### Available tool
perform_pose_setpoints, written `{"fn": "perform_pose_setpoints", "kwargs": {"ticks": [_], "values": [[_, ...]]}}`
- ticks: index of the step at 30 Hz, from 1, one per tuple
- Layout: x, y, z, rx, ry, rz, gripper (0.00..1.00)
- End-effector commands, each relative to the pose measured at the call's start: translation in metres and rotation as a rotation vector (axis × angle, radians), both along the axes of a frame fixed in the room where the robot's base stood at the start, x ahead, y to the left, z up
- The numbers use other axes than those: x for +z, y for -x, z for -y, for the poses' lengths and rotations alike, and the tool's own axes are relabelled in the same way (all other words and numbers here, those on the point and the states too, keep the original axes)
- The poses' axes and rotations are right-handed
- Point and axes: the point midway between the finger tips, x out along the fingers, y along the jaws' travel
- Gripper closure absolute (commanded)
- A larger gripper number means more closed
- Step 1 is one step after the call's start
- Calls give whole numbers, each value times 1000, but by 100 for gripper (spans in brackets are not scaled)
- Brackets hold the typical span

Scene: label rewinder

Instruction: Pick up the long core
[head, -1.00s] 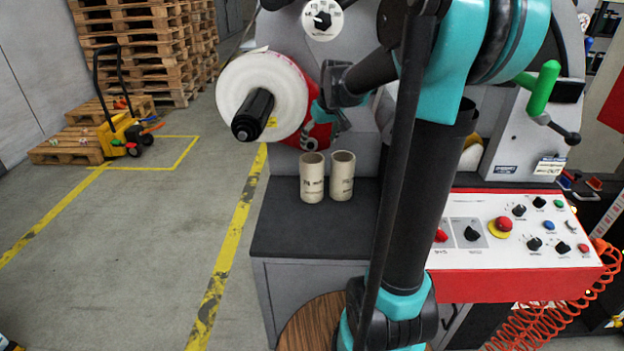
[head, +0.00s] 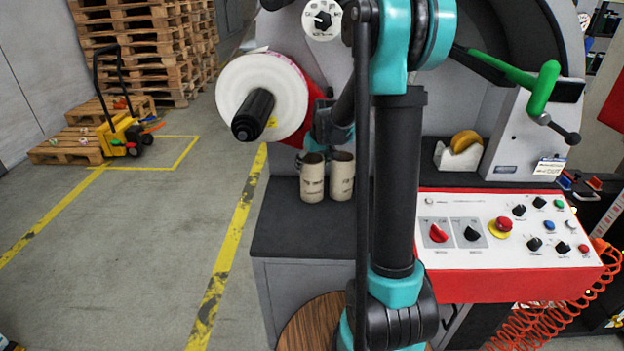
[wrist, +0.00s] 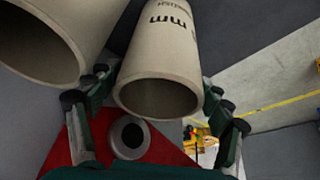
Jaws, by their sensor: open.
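Two beige cardboard cores stand upright side by side on the dark ledge, a left core (head: 312,180) and a right core (head: 341,180). They look about equally tall, so I cannot tell which is the long core. My gripper (head: 314,153) is at their upper ends in the head view, its fingers hard to make out. In the wrist view my gripper (wrist: 158,92) is open, with a finger on each side of one core (wrist: 165,50), apparently the left one. The other core (wrist: 55,30) is beside the left finger. I cannot tell whether the fingers touch either core.
The dark ledge (head: 285,230) is clear in front of the cores. A white roll (head: 285,95) on a black spindle is above and left of them. The control panel (head: 505,235) is at right, and a yellow-brown roll (head: 466,141) is behind it.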

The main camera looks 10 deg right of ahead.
Motion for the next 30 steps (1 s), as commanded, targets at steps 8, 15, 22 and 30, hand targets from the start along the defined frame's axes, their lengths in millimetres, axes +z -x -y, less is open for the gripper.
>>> {"fn": "perform_pose_setpoints", "kwargs": {"ticks": [8, 15, 22, 30], "values": [[-10, -4, -1, 0, 0, 0, 21], [-10, -4, -1, 0, 0, 0, 37], [-10, -4, -1, 0, 0, 0, 66], [-9, -4, -1, 0, 0, 0, 80]]}}
